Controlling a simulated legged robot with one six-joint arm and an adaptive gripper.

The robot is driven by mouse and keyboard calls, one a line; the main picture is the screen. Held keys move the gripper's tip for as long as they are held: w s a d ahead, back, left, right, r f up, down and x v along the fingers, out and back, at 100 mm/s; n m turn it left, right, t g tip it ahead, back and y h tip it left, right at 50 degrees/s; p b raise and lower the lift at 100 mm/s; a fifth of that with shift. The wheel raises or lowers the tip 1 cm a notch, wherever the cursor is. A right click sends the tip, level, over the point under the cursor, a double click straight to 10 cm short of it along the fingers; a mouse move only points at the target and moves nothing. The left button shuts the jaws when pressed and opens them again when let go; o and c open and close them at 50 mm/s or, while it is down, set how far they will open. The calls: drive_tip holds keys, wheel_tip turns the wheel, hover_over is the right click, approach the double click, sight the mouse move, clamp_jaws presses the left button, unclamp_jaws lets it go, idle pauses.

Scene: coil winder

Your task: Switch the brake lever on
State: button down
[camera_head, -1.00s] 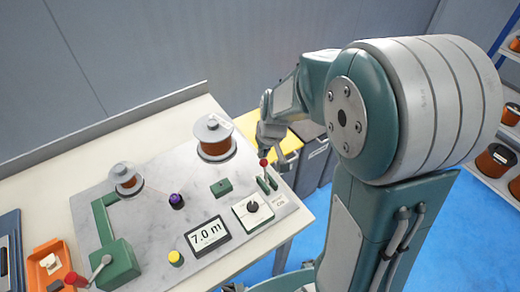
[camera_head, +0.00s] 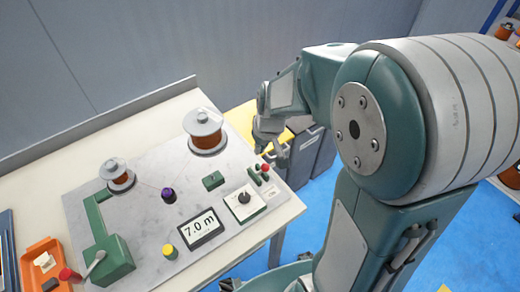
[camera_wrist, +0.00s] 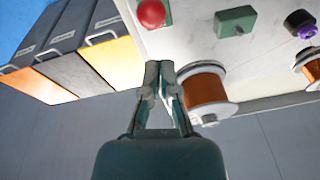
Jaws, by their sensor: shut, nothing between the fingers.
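The brake lever has a red ball knob (camera_head: 265,168) and sits in a small green bracket at the panel's right edge. It leans toward the front right, over the side with the ON label. In the wrist view the red knob (camera_wrist: 151,13) shows at the top, just beyond my fingertips. My gripper (camera_wrist: 160,70) is shut and empty, its fingertips together. In the head view my gripper (camera_head: 274,150) is behind the lever, close to the knob. I cannot tell exactly how wide the gap is.
The grey panel (camera_head: 150,225) carries a dial (camera_head: 243,199), a 7.0 m display (camera_head: 201,229), a green block (camera_head: 213,180), a purple knob (camera_head: 168,194) and two copper spools. A large spool (camera_wrist: 205,90) stands right of my fingers. Bins (camera_wrist: 60,60) stand beyond the table.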

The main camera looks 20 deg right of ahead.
drive_tip(key=shift+d+r, duration=0.1)
drive_tip(key=shift+r, duration=0.05)
drive_tip(key=s+d+r, duration=0.2)
drive_tip(key=s+r, duration=0.3)
drive_tip(key=r, duration=0.5)
drive_tip(key=shift+d, duration=0.4)
drive_tip(key=s+a+r+t, duration=0.1)
drive_tip(key=s+r, duration=0.1)
drive_tip(key=s, duration=0.3)
drive_tip(key=s+a+r+m+t+h, duration=0.1)
drive_tip(key=s+r+t, duration=0.1)
drive_tip(key=s, duration=0.3)
drive_tip(key=shift+s+a+r+m, duration=0.25)
drive_tip(key=shift+a+r+m, duration=0.05)
drive_tip(key=shift+a, duration=0.05)
idle(0.7)
